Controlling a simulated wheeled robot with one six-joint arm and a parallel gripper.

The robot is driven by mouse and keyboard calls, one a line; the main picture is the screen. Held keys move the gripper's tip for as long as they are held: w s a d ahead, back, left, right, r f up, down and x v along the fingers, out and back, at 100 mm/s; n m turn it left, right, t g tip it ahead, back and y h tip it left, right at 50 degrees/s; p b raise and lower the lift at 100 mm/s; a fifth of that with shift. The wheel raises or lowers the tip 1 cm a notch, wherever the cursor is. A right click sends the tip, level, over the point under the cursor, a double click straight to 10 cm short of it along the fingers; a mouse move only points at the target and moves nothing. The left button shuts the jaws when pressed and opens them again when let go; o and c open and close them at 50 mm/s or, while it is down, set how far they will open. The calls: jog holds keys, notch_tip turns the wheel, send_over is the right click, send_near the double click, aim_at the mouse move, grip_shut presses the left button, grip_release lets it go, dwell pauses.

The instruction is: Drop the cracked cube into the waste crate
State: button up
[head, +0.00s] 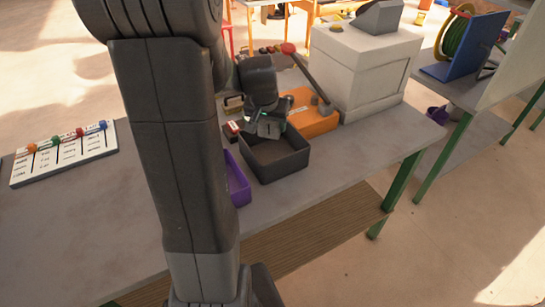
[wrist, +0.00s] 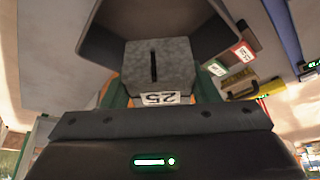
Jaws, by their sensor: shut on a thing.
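My gripper (head: 268,128) is above the dark grey open crate (head: 287,168) on the table. In the wrist view my gripper (wrist: 160,84) is shut on a grey speckled cube (wrist: 178,62) with a dark, straight crack-like slit on one face and a label reading 25. Its green-edged fingers sit at either side of the cube. The dark crate (wrist: 100,42) shows behind the cube in the wrist view, and the part of its inside that shows looks empty. In the head view the cube is hidden by my gripper.
A purple bin (head: 238,180) stands close left of the crate. An orange block-like base (head: 318,122) with a red-knobbed lever (head: 310,73) is just behind it. A white machine (head: 360,65) stands back right. A board with coloured pegs (head: 62,155) lies at left.

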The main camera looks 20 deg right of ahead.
jog(key=o, duration=1.3)
jog(key=shift+o, duration=0.2)
jog(key=v, duration=1.4)
jog(key=shift+b, duration=0.3)
jog(key=shift+f, duration=0.2)
jog(key=x, duration=1.3)
jog(key=shift+p, duration=0.35)
jog(key=shift+w+d+p, duration=0.1)
jog(key=shift+w+p, duration=0.1)
jog(key=shift+p, duration=0.1)
jog(key=shift+r+p, duration=0.6)
jog(key=shift+r, duration=0.45)
